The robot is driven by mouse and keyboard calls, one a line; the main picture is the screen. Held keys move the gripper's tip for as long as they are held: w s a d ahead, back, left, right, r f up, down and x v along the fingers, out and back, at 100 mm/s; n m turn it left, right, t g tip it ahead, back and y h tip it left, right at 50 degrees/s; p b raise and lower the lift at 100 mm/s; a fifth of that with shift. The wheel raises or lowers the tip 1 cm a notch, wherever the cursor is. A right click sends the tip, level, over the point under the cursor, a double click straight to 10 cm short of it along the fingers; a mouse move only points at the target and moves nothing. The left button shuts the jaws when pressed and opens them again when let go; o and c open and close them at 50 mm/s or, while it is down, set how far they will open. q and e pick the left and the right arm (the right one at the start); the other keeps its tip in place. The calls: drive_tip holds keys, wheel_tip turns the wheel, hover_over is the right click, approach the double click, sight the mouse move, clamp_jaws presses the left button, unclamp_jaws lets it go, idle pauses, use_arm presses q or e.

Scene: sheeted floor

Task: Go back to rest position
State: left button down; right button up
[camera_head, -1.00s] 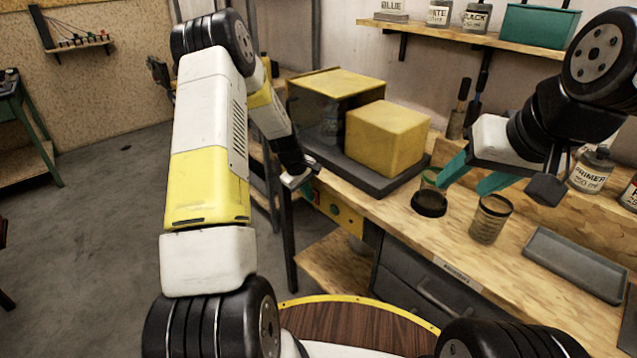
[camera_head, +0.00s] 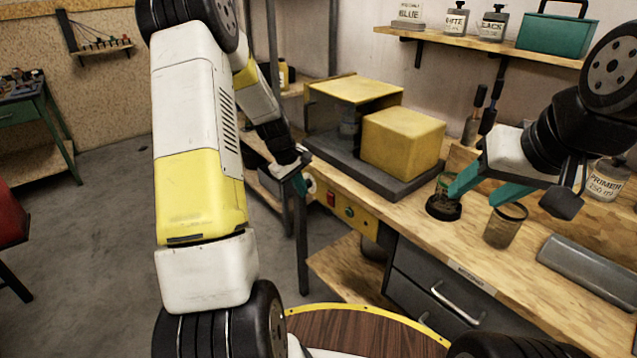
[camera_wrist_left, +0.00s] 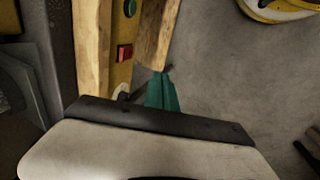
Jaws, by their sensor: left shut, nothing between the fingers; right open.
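My left gripper (camera_head: 302,186) hangs at the left end of the workbench, beside the yellow panel with buttons. Its teal fingers are closed together and hold nothing; they also show in the left wrist view (camera_wrist_left: 161,93). My right gripper (camera_head: 468,190) is over the bench at the right. Its teal fingers are apart, near a dark round holder (camera_head: 443,208) with a greenish jar (camera_head: 447,182) above it. A brownish jar (camera_head: 505,226) stands on the bench just below and right of these fingers.
The wooden workbench (camera_head: 400,212) carries a yellow box machine (camera_head: 403,140) on a dark base. A shelf (camera_head: 480,42) holds bottles and a teal toolbox (camera_head: 556,34).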

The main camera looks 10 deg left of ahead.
use_arm(q)
drive_tip(key=shift+r, duration=0.15)
drive_tip(key=s+d+r+m+t, duration=0.1)
drive_tip(key=s+d+r+m, duration=0.3)
drive_tip(key=r, duration=0.5)
drive_tip(key=s+d+r+m, duration=0.1)
drive_tip(key=s+r, duration=0.6)
drive_tip(key=r, duration=0.3)
drive_tip(key=s+d+r+m+t, duration=0.1)
drive_tip(key=s+r+m, duration=0.2)
drive_tip(key=s, duration=0.6)
drive_tip(key=s+d+r+m+t, duration=0.1)
drive_tip(key=s+d+r+m, duration=0.1)
drive_tip(key=s, duration=0.7)
drive_tip(key=shift+s+d+r+m, duration=0.25)
drive_tip(key=shift+r+m, duration=0.25)
drive_tip(key=shift+r, duration=0.35)
